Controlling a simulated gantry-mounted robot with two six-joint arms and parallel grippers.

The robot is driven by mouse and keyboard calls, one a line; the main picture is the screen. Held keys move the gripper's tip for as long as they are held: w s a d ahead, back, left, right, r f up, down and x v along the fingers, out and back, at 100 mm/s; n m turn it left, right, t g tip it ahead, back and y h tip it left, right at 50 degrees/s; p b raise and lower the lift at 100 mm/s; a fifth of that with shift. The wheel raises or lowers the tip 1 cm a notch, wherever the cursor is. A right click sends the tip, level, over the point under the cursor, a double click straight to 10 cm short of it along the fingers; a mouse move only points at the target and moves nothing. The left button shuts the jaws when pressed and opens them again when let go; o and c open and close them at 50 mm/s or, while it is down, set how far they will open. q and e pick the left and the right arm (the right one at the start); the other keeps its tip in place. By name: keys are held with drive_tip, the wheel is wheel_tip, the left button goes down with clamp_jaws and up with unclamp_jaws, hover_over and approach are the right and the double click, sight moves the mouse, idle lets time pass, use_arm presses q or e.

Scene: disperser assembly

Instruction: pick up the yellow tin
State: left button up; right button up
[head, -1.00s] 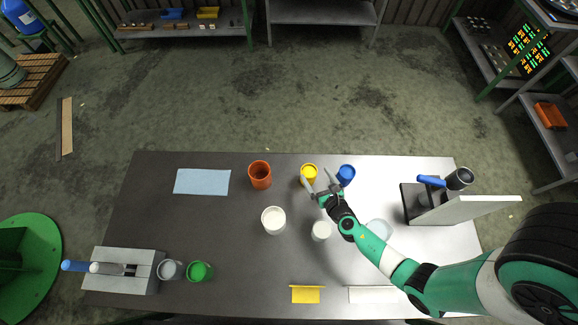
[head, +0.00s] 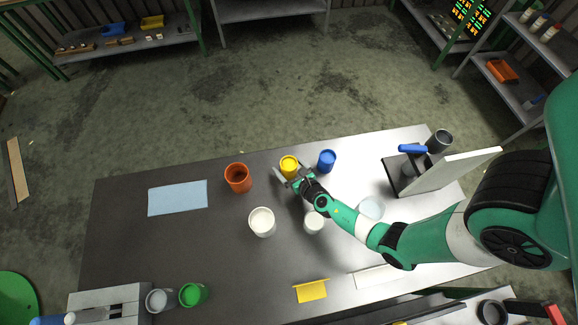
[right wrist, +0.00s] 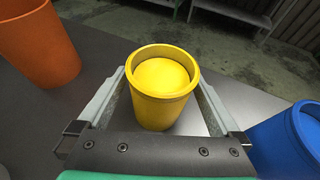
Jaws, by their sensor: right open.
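The yellow tin (head: 289,164) stands upright near the back edge of the table, between an orange cup and a blue tin. In the right wrist view the yellow tin (right wrist: 163,88) sits between the two fingers of my right gripper (right wrist: 165,105). The fingers are spread, one on each side of it, with a gap visible at least on the right. In the head view my right gripper (head: 290,172) reaches the tin from the front. My left gripper is not in view.
The orange cup (head: 238,178) is close on the left and the blue tin (head: 327,161) close on the right. White cups (head: 262,222) stand nearer the front. A stand with a white panel (head: 450,172) is at the right. A blue cloth (head: 178,198) lies at the left.

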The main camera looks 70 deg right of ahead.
drive_tip(key=x, duration=0.2)
drive_tip(key=shift+w+d+f, duration=0.15)
drive_tip(key=shift+w, duration=0.05)
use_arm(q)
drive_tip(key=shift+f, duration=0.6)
use_arm(e)
clamp_jaws()
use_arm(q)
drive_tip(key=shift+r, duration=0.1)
use_arm(e)
drive_tip(key=shift+r+p, duration=0.8)
drive_tip(key=shift+r, duration=0.3)
use_arm(q)
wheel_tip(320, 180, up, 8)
drive_tip(key=p, duration=0.6)
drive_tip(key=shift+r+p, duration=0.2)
drive_tip(key=shift+p, duration=0.1)
use_arm(e)
drive_tip(key=s+a+r, duration=0.1)
drive_tip(key=s+r, duration=0.9)
drive_tip(key=s, duration=0.4)
drive_tip(key=shift+r, duration=0.4)
